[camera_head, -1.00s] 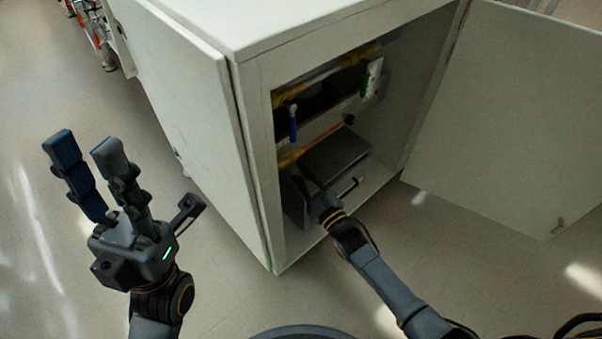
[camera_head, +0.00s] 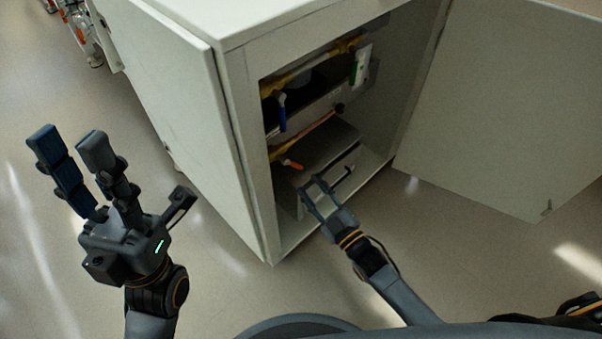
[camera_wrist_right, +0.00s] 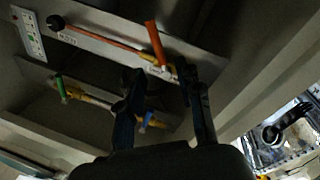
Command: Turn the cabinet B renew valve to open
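Cabinet B seems to be the open white cabinet (camera_head: 252,160); I cannot read its labels. Inside, an orange valve handle (camera_head: 293,164) sticks out low on the left. In the right wrist view the orange handle (camera_wrist_right: 155,42) stands crosswise to its thin orange line. Which valve is the renew valve is unreadable. My right gripper (camera_head: 310,188) is at the cabinet opening, just below and right of the orange handle, apart from it; its fingers are spread and empty (camera_wrist_right: 161,85). My left gripper (camera_head: 118,165) is open and empty outside, left of the cabinet.
A blue handle (camera_head: 282,114) and a green handle (camera_head: 360,66) sit on the upper yellow piping. The right door (camera_head: 510,110) stands wide open.

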